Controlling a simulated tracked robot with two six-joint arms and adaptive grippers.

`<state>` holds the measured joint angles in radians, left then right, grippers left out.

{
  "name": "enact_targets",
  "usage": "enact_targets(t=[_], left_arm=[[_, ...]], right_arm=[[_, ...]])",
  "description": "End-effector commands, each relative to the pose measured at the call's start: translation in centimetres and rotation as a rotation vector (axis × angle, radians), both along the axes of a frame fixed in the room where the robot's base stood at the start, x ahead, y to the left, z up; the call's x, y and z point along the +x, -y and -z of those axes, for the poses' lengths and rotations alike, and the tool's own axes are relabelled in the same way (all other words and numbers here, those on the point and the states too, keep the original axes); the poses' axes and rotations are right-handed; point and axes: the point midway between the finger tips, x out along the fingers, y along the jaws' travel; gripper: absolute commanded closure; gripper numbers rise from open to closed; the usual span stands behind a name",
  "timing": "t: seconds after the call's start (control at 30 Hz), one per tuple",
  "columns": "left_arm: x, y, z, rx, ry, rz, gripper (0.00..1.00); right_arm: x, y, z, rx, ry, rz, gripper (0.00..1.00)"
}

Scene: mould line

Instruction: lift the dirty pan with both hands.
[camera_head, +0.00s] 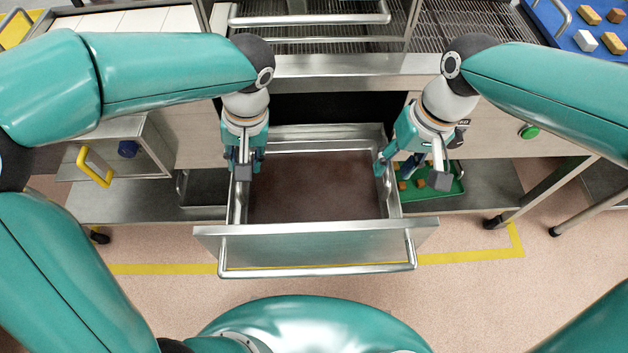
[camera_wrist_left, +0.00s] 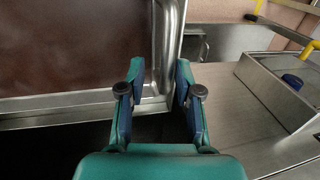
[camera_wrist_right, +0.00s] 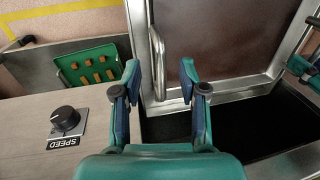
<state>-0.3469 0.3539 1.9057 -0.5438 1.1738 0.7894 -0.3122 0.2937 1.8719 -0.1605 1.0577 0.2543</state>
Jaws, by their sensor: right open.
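The dirty pan (camera_head: 315,240) is a metal, drawer-like pan pulled out from under the machine, with a brown stained floor and a bar across its front panel. My left gripper (camera_head: 245,165) is over its left side wall. In the left wrist view, the open fingers (camera_wrist_left: 160,75) stand on either side of the pan's rim (camera_wrist_left: 168,40), with a gap. My right gripper (camera_head: 408,165) is at the right side wall. In the right wrist view, its open fingers (camera_wrist_right: 160,75) stand either side of a side bar (camera_wrist_right: 157,50) on the pan. Neither gripper holds anything.
A green tray (camera_head: 445,190) with brown pieces lies on the lower shelf to the right. A yellow handle (camera_head: 95,168) sticks out at left. A green button (camera_head: 529,131) is on the right panel. A yellow line (camera_head: 470,257) marks the floor; the floor in front is open.

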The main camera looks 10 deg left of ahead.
Motion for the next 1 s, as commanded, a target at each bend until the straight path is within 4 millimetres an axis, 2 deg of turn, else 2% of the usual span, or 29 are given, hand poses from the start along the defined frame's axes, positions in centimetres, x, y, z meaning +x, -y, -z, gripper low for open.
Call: enact_targets(t=[0.1, 0.3, 0.67, 0.87, 0.93, 1.0], left_arm=[[-0.1, -0.4, 1.9, 0.002, -0.003, 0.000, 0.66], [-0.1, -0.8, 3.6, 0.000, -0.001, -0.001, 0.66], [-0.1, -0.8, 4.0, 0.000, 0.000, -0.001, 0.66], [-0.2, -0.8, 4.0, 0.000, 0.000, -0.001, 0.97], [-0.2, -0.8, 4.0, 0.000, 0.000, -0.001, 1.00], [-0.2, -0.8, 4.0, 0.000, 0.000, -0.001, 1.00]], right_arm=[[-0.2, -0.4, 1.9, -0.001, -0.004, -0.001, 0.58], [-0.2, -0.7, 3.6, 0.000, -0.001, 0.000, 0.58], [-0.1, -0.8, 4.0, 0.000, 0.000, -0.001, 0.58], [-0.1, -0.8, 4.0, 0.001, 0.000, -0.001, 0.88], [-0.1, -0.8, 4.0, 0.001, 0.000, -0.002, 0.99], [-0.1, -0.9, 4.0, 0.001, 0.000, -0.001, 1.00]])
